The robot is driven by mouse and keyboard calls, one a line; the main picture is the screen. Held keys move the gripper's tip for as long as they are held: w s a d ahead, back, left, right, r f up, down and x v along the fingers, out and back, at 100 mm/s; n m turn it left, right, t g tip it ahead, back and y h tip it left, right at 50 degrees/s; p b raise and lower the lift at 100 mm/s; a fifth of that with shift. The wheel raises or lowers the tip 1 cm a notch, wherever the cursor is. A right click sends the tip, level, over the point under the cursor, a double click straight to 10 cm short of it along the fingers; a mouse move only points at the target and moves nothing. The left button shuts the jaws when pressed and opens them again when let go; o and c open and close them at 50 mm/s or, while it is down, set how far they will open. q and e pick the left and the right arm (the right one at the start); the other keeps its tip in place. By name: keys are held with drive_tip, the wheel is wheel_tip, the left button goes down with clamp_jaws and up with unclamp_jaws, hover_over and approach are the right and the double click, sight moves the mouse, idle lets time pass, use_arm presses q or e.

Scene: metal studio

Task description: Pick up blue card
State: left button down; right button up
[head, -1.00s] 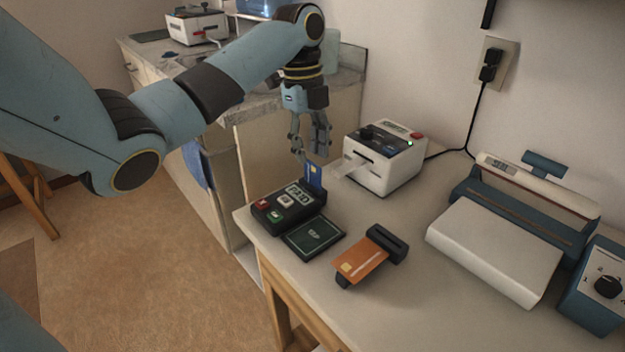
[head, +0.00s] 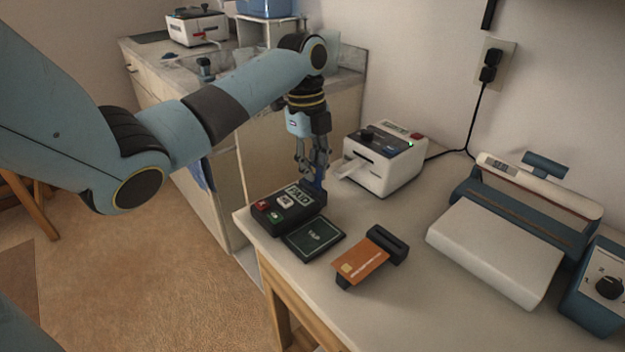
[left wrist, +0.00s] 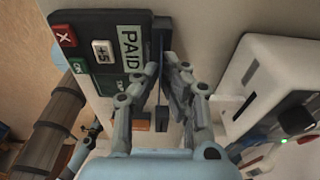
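The blue card (head: 319,181) stands upright in the slot at the back right end of the dark card terminal (head: 270,216). The terminal's display reads PAID. My left gripper (head: 313,172) is over the card, pointing down, and its fingers hide the upper part. In the left wrist view the blue card (left wrist: 162,62) shows nearly edge-on between the fingertips of the left gripper (left wrist: 161,65). One finger is on each side, with a narrow gap visible, so the gripper looks open around the card. My right gripper is not seen.
A dark tap pad (head: 314,238) lies in front of the terminal. An orange card (head: 361,261) rests in a black holder (head: 388,245). A white printer (head: 384,165) stands close to the right of the gripper. A white-and-blue sealing machine (head: 500,245) fills the right side.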

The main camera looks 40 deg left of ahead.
use_arm(q)
drive_tip(key=shift+r, duration=0.15)
wheel_tip(320, 180, up, 4)
drive_tip(key=shift+r, duration=0.1)
drive_tip(key=s+d+r+p, duration=0.3)
drive_tip(key=d+r+p, duration=0.3)
drive_tip(key=d, duration=0.5)
drive_tip(key=shift+s+r+p, duration=0.25)
drive_tip(key=shift+s+p, duration=0.15)
drive_tip(key=shift+p, duration=0.45)
